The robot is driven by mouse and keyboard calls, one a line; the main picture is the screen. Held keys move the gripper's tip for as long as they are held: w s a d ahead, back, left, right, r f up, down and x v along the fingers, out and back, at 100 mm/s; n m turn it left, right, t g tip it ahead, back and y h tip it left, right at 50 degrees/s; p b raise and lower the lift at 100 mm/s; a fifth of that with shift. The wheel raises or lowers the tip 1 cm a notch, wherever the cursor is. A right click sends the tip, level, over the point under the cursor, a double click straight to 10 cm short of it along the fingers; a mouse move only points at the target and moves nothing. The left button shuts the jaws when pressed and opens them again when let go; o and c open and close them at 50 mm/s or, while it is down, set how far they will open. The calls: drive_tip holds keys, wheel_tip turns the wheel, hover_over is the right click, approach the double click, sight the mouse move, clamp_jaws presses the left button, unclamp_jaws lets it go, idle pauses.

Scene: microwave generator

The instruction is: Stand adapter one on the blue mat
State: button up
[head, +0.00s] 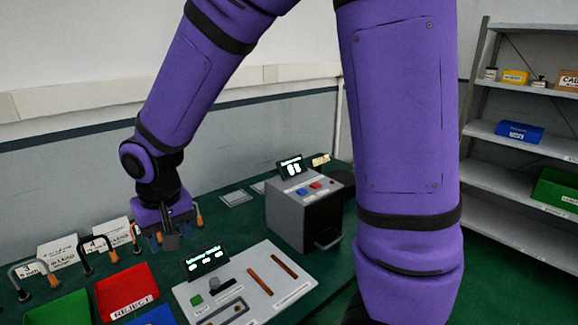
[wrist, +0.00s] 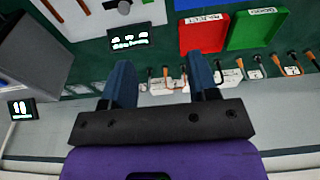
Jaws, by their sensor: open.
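Several U-shaped adapters with dark or orange ends stand in a row by white label blocks along the back left of the green bench. In the head view a grey adapter (head: 35,272) and a black adapter (head: 98,248) show clearly. I cannot read which is adapter one. My gripper (head: 168,238) points down, open and empty, at the right end of the row, partly hiding an orange-ended adapter (head: 198,214). In the wrist view, adapters (wrist: 166,76) show beyond and between the open fingers of my gripper (wrist: 160,75). A blue surface (head: 152,317), possibly the mat, is cut off at the bottom.
A red REJECT tray (head: 127,290) and a green tray (head: 58,310) lie in front of the row. A white control panel (head: 245,290) with a display (head: 206,261) and a grey generator box (head: 305,212) stand to the right. Shelves (head: 520,143) are at far right.

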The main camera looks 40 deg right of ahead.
drive_tip(key=s+d+r+t, duration=0.3)
drive_tip(key=s+d+r, duration=1.2)
drive_tip(key=s, duration=0.3)
drive_tip(key=shift+s+r, duration=0.3)
drive_tip(key=shift+r, duration=0.3)
